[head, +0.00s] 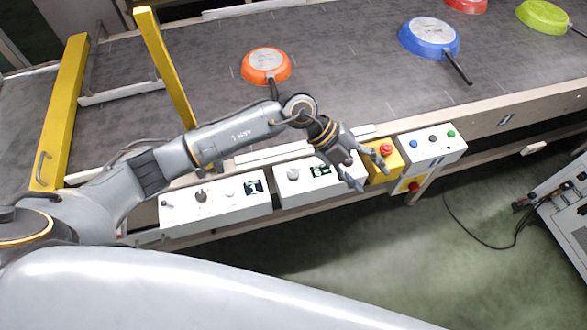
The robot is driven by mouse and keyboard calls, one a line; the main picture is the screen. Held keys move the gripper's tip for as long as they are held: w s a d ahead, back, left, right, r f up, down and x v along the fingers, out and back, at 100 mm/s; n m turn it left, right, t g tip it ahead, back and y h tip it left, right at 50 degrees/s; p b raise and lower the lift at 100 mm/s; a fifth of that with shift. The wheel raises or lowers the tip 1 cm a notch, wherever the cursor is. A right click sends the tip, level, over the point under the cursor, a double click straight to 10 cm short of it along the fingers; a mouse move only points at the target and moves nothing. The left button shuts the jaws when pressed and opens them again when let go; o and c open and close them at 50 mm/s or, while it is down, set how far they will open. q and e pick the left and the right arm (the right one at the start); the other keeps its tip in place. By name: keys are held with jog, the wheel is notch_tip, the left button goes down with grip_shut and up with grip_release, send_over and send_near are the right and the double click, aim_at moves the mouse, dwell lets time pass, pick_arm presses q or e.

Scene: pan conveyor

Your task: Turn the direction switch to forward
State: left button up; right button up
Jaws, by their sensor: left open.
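Control boxes line the front edge of the conveyor. The left white box (225,214) carries a dark knob (201,195), a smaller dark control (165,203) and a small display. The middle white box (290,194) has a grey knob (293,174) and a display. The right white box (437,156) has blue, black and green round controls. I cannot tell which control is the direction switch or read its position. My left gripper (369,175) is open and empty, fingers spread over the middle box's right end and the yellow box. It hides part of both. My right gripper is not in view.
A yellow box with a red emergency button (386,149) sits between the middle and right boxes. Orange (266,65), blue (428,37), red and green pans lie upside down on the dark belt (350,75). A yellow frame (62,115) stands at the left.

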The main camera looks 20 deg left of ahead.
pick_arm(q)
jog(key=w+a+f+y, duration=0.2)
jog(key=a+y, duration=0.1)
jog(key=a, duration=0.3)
jog(key=w+a+f+y, duration=0.1)
jog(key=w+a+y, duration=0.15)
jog(key=a, duration=0.25)
jog(key=n+y, duration=0.2)
jog(key=y, duration=0.2)
send_near(293, 173)
jog(key=shift+t, duration=0.3)
jog(key=f+p, duration=0.1)
jog(key=f, duration=0.2)
jog(key=f+p, duration=0.1)
jog(key=f, duration=0.1)
jog(key=f+p, duration=0.1)
jog(key=f, duration=0.2)
jog(key=shift+s+d+f, duration=0.15)
jog(key=shift+s+f, duration=0.1)
jog(key=shift+f, duration=0.1)
jog(key=c, duration=1.2)
